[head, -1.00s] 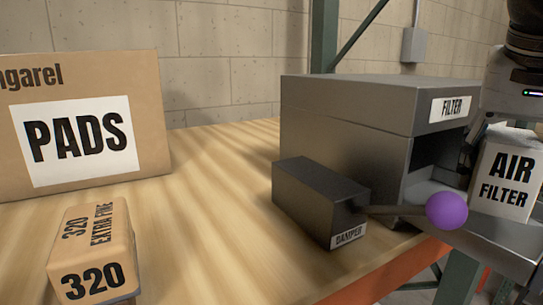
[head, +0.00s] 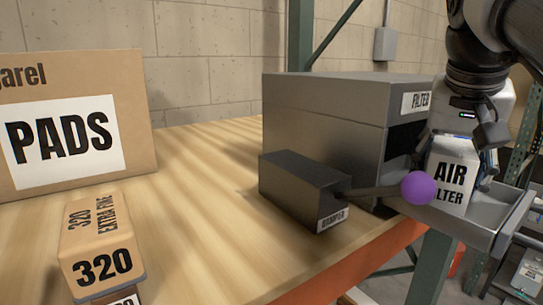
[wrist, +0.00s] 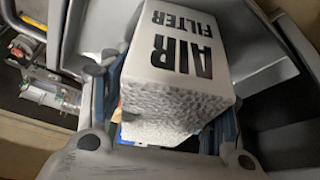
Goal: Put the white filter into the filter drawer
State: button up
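The white filter (head: 453,177), a block marked AIR FILTER, stands roughly upright in my gripper (head: 464,158), whose fingers lie along its sides. In the wrist view the filter (wrist: 180,85) fills the space between the fingertips (wrist: 168,112). The open grey filter drawer (head: 508,215) sticks out to the right from the housing marked FILTER (head: 325,120). The filter is at the drawer, over or inside its tray. Its lower end is partly hidden, so I cannot tell whether it touches the tray floor.
A dark damper box (head: 300,190) has a rod with a purple ball (head: 418,187) that overlaps the filter's lower left in the head view. A PADS carton (head: 70,125) and a 320 box (head: 100,250) stand left. The wooden tabletop (head: 200,200) between is clear.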

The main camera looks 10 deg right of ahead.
aim_at(453, 148)
jog(key=shift+w+r, duration=0.1)
jog(key=shift+w, duration=0.1)
jog(key=shift+r, duration=0.4)
jog(key=shift+s+v, duration=0.1)
jog(key=shift+v, duration=1.6)
jog(key=shift+s+v, duration=0.15)
jog(key=shift+v, duration=1.5)
jog(key=shift+w+a+f, duration=0.1)
jog(key=shift+f, duration=0.05)
